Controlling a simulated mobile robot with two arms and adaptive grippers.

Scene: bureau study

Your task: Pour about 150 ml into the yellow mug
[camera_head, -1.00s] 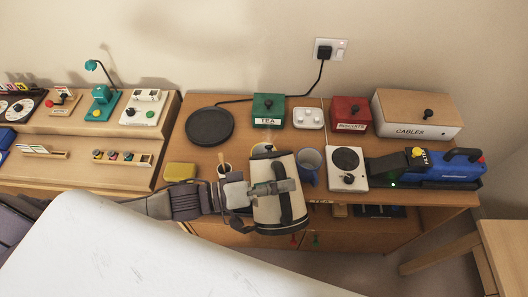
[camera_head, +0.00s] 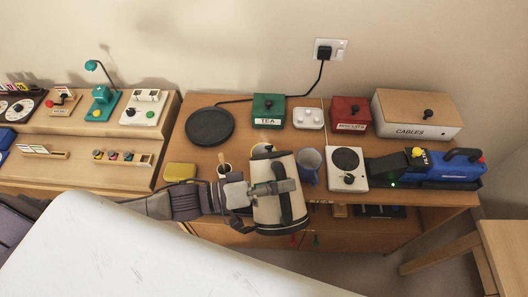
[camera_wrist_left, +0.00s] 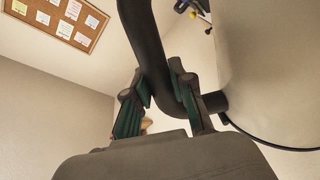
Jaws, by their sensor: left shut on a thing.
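My left gripper (camera_head: 272,188) is shut on the black handle of the cream and black kettle (camera_head: 268,213); the wrist view shows the fingers (camera_wrist_left: 165,100) on either side of the dark handle (camera_wrist_left: 152,50). The kettle is held at the front of the desk, its top toward the wall, and it looks tilted. I cannot tell whether any liquid is flowing. My right gripper is not in view.
A round black base (camera_head: 209,127), a green TEA box (camera_head: 268,108) and a white single-plate device (camera_head: 347,168) are nearby. A yellow block (camera_head: 180,172) lies left.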

